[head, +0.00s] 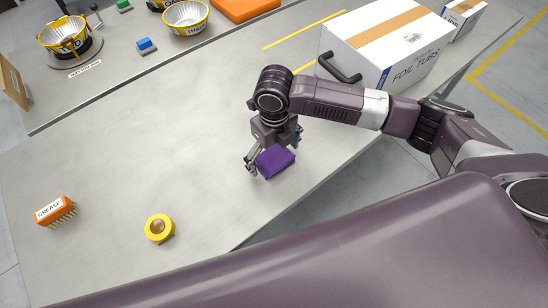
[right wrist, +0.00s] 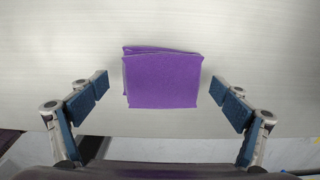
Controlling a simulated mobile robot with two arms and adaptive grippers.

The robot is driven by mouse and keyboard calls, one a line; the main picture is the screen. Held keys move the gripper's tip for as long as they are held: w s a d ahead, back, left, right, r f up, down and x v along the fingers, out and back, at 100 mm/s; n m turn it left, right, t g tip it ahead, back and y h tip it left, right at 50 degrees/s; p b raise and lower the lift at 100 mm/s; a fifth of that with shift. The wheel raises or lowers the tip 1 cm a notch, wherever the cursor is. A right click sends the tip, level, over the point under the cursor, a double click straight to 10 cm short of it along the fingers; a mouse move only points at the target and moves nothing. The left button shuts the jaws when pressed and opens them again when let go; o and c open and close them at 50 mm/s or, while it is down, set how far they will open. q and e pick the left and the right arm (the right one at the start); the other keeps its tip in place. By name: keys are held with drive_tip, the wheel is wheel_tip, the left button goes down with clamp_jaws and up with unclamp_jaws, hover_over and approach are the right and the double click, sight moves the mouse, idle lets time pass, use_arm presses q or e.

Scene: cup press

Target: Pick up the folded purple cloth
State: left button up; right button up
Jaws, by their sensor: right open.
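The folded purple cloth (head: 275,163) lies on the grey table near its front edge in the head view. It also shows in the right wrist view (right wrist: 162,82), centred between the fingers. My right gripper (head: 268,160) is open over the cloth, with one finger on each side. In the right wrist view my right gripper (right wrist: 160,92) has a gap between each blue finger pad and the cloth. It does not hold the cloth. My left gripper is not in view.
A white foil tubs box (head: 385,50) stands behind my right arm. An orange grease brush (head: 56,211) and a yellow round item (head: 159,228) are at the front left. A press (head: 70,42), a blue block (head: 146,45) and a foil-lined bowl (head: 186,17) are at the back. The table's middle is clear.

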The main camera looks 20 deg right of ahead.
sight(274, 157)
drive_tip(key=c, duration=1.2)
drive_tip(key=shift+r, duration=0.1)
drive_tip(key=shift+c, duration=0.2)
wheel_tip(274, 157, up, 20)
drive_tip(key=b, duration=0.1)
